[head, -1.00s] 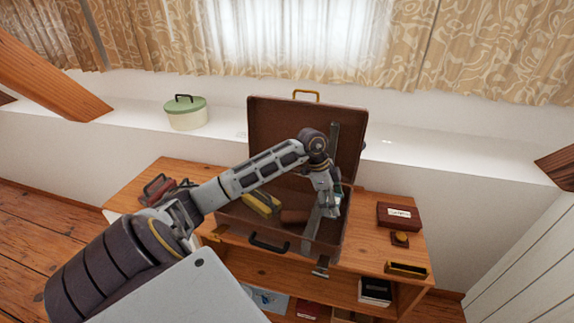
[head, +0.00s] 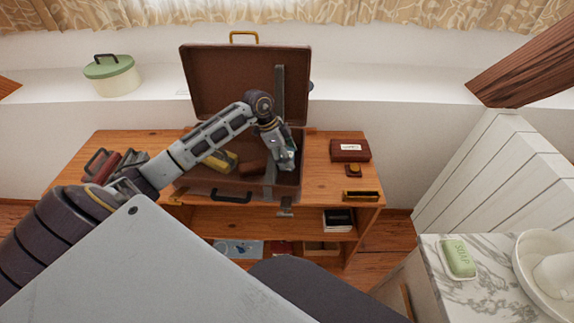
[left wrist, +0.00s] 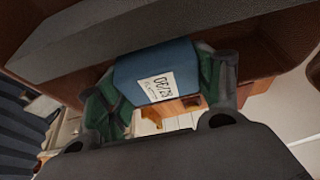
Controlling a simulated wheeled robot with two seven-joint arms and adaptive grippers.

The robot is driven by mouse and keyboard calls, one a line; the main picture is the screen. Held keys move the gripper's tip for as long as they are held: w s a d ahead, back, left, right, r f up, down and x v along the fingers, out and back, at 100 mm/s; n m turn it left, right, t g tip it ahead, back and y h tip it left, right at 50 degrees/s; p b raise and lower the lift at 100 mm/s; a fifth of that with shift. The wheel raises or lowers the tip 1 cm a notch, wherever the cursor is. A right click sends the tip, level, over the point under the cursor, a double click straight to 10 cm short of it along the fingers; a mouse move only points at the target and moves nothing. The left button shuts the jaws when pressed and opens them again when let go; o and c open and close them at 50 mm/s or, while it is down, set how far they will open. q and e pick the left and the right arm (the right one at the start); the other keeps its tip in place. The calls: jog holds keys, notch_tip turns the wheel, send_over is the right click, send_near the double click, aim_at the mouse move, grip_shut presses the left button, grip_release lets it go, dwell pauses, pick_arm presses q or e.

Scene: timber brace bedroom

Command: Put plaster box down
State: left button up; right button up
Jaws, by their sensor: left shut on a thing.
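My left gripper (head: 287,160) is over the right side of an open brown suitcase (head: 208,188), pointing down. In the left wrist view the left gripper (left wrist: 163,88) is shut on a blue box, which I take for the plaster box (left wrist: 135,70). The box has a white label and sits between the two greenish fingers. In the head view the box is mostly hidden by the gripper, so I cannot tell whether it touches the suitcase. The suitcase lid (head: 222,85) stands up. My right gripper is not in view.
The suitcase stands on a wooden desk (head: 325,182) and holds a yellow item (head: 222,162) and a brown item (head: 251,168). A dark red box (head: 349,150) is to its right. A marble top (head: 465,290) with soap (head: 459,257) is at the lower right.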

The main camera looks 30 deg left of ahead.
pick_arm(q)
notch_tip(320, 180, down, 4)
jog(key=shift+r, duration=0.1)
jog(key=shift+f, duration=0.55)
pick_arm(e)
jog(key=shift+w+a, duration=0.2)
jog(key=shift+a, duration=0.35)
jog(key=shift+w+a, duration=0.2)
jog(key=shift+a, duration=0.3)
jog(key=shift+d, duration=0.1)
pick_arm(q)
jog(key=o, duration=0.8)
jog(key=shift+f, duration=0.1)
jog(key=o, duration=0.3)
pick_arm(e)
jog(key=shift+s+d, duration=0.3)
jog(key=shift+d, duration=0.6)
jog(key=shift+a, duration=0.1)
